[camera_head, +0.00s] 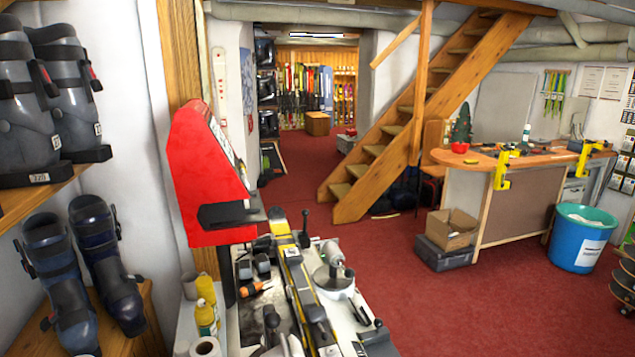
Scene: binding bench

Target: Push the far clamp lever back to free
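A work bench (250,318) stands in the near middle with a yellow and black ski (294,268) lying lengthwise on it. At its far end a thin dark lever (305,221) with a knob stands nearly upright beside the ski. It looks like the far clamp lever, but its clamp is too small to make out. Nearer, a dark knobbed handle (316,314) lies over the ski, and another black knob (378,323) shows at the bench's right edge. My gripper is not in view, and nothing is seen touching the levers.
A red machine (208,170) rises at the bench's far left. Red floor (440,310) is clear to the right, before a blue bin (577,245).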

